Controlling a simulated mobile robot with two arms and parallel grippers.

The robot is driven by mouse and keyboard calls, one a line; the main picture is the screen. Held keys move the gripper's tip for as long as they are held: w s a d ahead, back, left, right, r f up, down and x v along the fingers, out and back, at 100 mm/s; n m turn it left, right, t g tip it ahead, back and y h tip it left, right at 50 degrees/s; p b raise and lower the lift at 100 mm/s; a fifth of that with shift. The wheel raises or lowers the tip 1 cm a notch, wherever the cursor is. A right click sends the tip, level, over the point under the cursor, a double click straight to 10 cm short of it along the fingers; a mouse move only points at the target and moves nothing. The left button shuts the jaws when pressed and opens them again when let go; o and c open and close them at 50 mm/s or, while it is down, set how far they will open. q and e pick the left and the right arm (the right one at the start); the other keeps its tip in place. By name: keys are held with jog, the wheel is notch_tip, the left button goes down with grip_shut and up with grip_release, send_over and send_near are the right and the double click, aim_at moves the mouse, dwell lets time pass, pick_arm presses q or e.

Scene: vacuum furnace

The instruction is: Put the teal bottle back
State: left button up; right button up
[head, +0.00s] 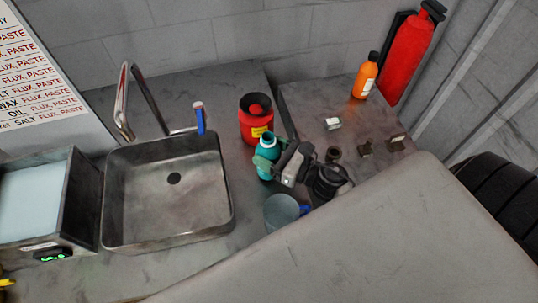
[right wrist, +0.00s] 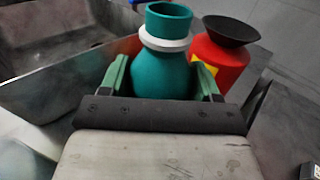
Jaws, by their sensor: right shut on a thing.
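The teal bottle (head: 268,142) is upright over the counter, right of the sink and just in front of the red container. My right gripper (head: 266,161) is shut on it, with green fingers on either side of its body. In the right wrist view the teal bottle (right wrist: 162,72) stands between the two fingers (right wrist: 163,80), with its pale neck ring and open teal mouth above them. Its base is hidden, so I cannot tell whether it touches the counter. My left gripper is not in view.
The red container with a black funnel top (head: 257,127) is close behind the bottle. The metal sink (head: 167,236) with a tap (head: 126,98) is at left. A grey-blue round vessel (head: 282,212) is in front. An orange bottle (head: 365,80) and red extinguisher (head: 408,55) stand at back right.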

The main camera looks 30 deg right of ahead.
jog(key=shift+f, duration=0.9)
jog(key=shift+f, duration=0.1)
jog(key=shift+f+b, duration=0.15)
jog(key=shift+b, duration=0.15)
jog(key=o, duration=1)
